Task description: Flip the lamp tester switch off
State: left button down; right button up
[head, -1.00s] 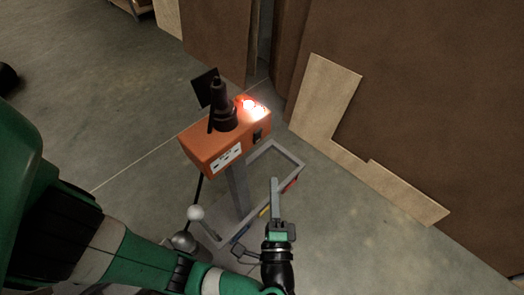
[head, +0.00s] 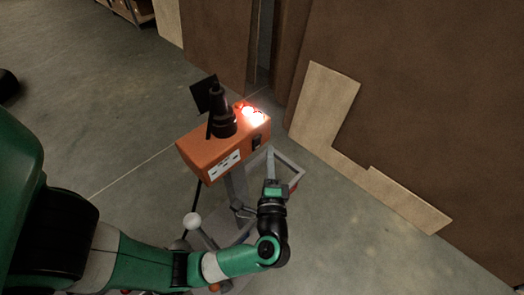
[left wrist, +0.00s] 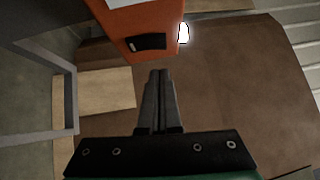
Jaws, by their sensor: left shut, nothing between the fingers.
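The orange lamp tester box (head: 205,147) stands on a grey post, with lit, glowing lamps (head: 254,116) on its top. A black switch (head: 257,141) sits on its right end face. The switch also shows in the left wrist view (left wrist: 148,42), on the orange face above the fingertips. My left gripper (head: 272,186) is in front of and below the switch end of the box. In the left wrist view its fingers (left wrist: 160,73) are together and empty, pointing toward the box, with a gap seen below the switch. My right gripper is out of view.
A grey metal frame (head: 287,168) extends at the tester's base, close to my left gripper. A black cylinder (head: 222,120) and a dark plate (head: 203,94) rise from the box. Brown boards and a pale wooden panel (head: 320,110) stand behind.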

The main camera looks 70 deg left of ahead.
aim_at(257, 143)
pick_arm(q)
jog(key=shift+s+a+r, duration=0.1)
jog(key=shift+s+a, duration=0.3)
jog(key=shift+a, duration=0.25)
jog(key=shift+s+a+r, duration=0.1)
jog(key=shift+s+a, duration=0.25)
jog(key=shift+a, duration=0.25)
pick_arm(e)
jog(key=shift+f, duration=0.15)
